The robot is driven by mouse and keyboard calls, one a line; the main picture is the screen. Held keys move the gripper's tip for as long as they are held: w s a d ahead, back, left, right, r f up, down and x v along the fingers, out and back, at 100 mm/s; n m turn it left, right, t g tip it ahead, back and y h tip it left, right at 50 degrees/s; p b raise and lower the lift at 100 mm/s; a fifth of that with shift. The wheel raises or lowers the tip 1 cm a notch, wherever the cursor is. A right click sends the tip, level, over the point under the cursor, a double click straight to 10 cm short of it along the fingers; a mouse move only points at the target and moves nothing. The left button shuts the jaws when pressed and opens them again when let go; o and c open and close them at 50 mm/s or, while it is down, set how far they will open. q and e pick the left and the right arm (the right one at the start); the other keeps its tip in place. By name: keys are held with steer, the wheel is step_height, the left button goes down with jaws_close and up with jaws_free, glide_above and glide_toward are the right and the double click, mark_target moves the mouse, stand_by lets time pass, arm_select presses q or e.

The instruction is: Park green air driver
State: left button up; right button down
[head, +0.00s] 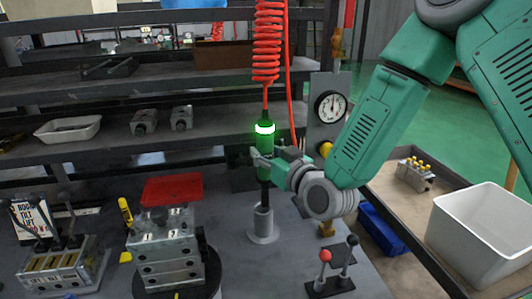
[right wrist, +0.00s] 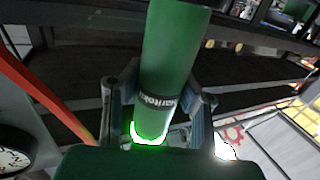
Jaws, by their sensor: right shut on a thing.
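The green air driver (head: 265,137) hangs upright from a coiled red air hose (head: 267,45) in the head view. It has a bright white and green glowing ring near its top, and its dark lower shaft reaches down to a grey cylindrical holder (head: 263,225) on the bench. The shaft's lower end is hidden in or behind the holder; I cannot tell which. My right gripper (head: 264,160) is shut around the driver's body from the right. The right wrist view shows the green driver (right wrist: 172,60) between the two fingers of the right gripper (right wrist: 160,105). My left gripper is not in view.
A valve block (head: 166,252) stands on a round base left of the holder, with a red tray (head: 172,189) behind it. Two levers (head: 331,268) stand at front right. A pressure gauge (head: 330,107) is behind my right arm. A white bin (head: 482,235) stands at far right.

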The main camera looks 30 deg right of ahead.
steer(key=shift+a+r, duration=0.2)
steer(key=shift+a, duration=0.45)
steer(key=shift+d+f+b, duration=0.35)
steer(key=shift+d+f, duration=0.3)
steer(key=shift+d, duration=0.35)
steer(key=shift+a+r, duration=0.45)
steer(key=shift+a, duration=0.1)
steer(key=shift+a+r+p, duration=0.3)
steer(key=shift+r+p, duration=0.05)
steer(key=shift+p, duration=0.1)
steer(key=shift+d+f, duration=0.2)
steer(key=shift+d, duration=0.45)
steer(key=shift+a+r, duration=0.1)
steer(key=shift+a, duration=0.85)
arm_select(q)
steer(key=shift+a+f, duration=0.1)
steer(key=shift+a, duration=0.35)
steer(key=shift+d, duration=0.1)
arm_select(e)
steer(key=shift+d, duration=0.1)
